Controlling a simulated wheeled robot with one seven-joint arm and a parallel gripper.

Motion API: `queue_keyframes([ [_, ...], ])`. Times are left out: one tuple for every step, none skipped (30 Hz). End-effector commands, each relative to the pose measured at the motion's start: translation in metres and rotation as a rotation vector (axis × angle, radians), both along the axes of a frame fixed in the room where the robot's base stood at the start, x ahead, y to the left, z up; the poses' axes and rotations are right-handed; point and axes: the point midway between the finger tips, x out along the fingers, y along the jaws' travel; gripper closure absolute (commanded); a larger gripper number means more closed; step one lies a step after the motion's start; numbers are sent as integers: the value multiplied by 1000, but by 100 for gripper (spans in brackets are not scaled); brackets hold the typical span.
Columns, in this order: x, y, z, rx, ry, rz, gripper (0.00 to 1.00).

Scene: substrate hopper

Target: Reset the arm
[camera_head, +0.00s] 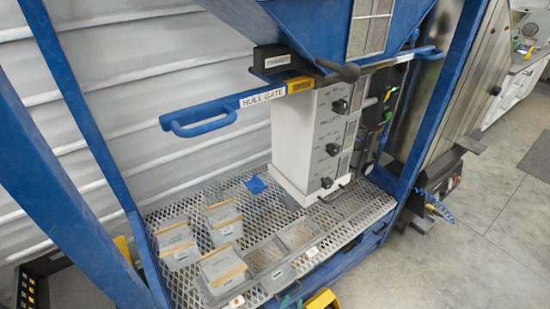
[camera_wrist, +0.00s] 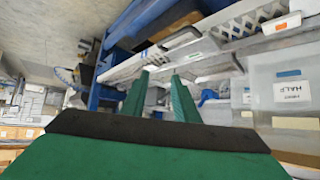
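My gripper (camera_wrist: 160,80) shows in the wrist view as two green fingers with a clear gap between them. It is open and I see nothing held between the fingertips. A dark band crosses the green gripper body below them.
A blue frame holds a hopper (camera_head: 310,25) above a white control box (camera_head: 310,135) with black knobs. A blue handle labelled HULL GATE (camera_head: 205,122) sticks out left. Several tubs, one of them here (camera_head: 222,222), stand on a mesh shelf (camera_head: 185,290). Floor (camera_head: 470,250) at right is clear.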

Motion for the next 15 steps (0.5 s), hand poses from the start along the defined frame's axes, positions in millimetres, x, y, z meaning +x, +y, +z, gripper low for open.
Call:
queue_keyframes([
  [-19,-4,-1,-11,-8,27,73],
  [-29,-4,0,-16,-17,47,73],
  [-41,-3,1,-22,-28,72,73],
  [-50,-3,3,-26,-38,90,73],
  [-60,-2,5,-31,-48,110,73],
  [-72,0,8,-36,-61,133,73],
  [-82,2,11,-39,-69,151,73],
  [-92,4,14,-42,-80,167,73],
  [-104,6,19,-45,-94,189,73],
  [-114,8,23,-47,-104,204,73],
  [-123,10,26,-49,-116,217,73],
  [-136,12,33,-53,-130,234,73],
  [-145,14,38,-53,-142,244,73],
  [-154,16,43,-56,-153,256,73],
  [-167,19,51,-57,-170,268,73],
])
